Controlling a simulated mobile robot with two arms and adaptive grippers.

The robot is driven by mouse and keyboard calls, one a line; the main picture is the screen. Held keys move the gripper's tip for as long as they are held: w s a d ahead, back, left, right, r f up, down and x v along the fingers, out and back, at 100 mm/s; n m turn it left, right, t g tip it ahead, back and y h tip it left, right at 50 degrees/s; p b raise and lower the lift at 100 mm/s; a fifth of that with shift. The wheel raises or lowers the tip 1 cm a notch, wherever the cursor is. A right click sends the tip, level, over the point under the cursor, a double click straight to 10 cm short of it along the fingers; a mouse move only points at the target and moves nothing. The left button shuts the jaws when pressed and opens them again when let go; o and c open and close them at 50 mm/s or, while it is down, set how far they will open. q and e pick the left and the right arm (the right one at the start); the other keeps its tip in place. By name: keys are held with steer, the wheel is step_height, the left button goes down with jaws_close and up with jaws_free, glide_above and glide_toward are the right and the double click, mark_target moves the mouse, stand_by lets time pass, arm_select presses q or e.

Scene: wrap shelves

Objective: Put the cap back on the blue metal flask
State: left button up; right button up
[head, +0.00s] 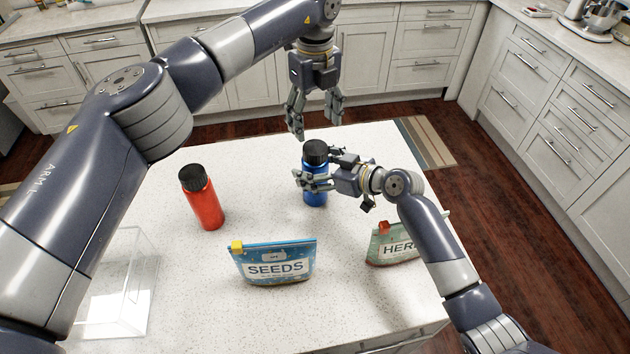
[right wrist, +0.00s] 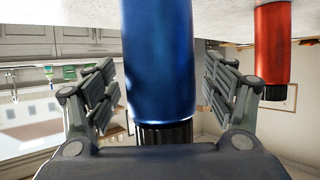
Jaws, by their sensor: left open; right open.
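The blue metal flask (head: 314,196) stands upright on the white counter, with its black cap (head: 315,152) on its top. My right gripper (head: 303,181) is open, with its fingers on either side of the flask's body. In the right wrist view the picture is upside down; the blue flask (right wrist: 160,60) stands between the two open fingers, with gaps visible, and the black cap (right wrist: 164,132) sits at its end. My left gripper (head: 317,128) is open and points down just above the cap. Whether the cap is screwed tight cannot be told.
A red flask (head: 203,205) with a black cap stands to the left; it also shows in the right wrist view (right wrist: 272,45). A blue SEEDS pouch (head: 274,264) and a green HERBS pouch (head: 393,248) stand in front. A clear box (head: 120,300) is at the front left.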

mark_target(315, 147)
steer(key=shift+w+a, duration=0.15)
steer(key=shift+a, duration=0.05)
steer(key=shift+f, duration=0.1)
jaws_close()
arm_select(q)
steer(key=shift+n, duration=2.2)
steer(key=shift+f, duration=4)
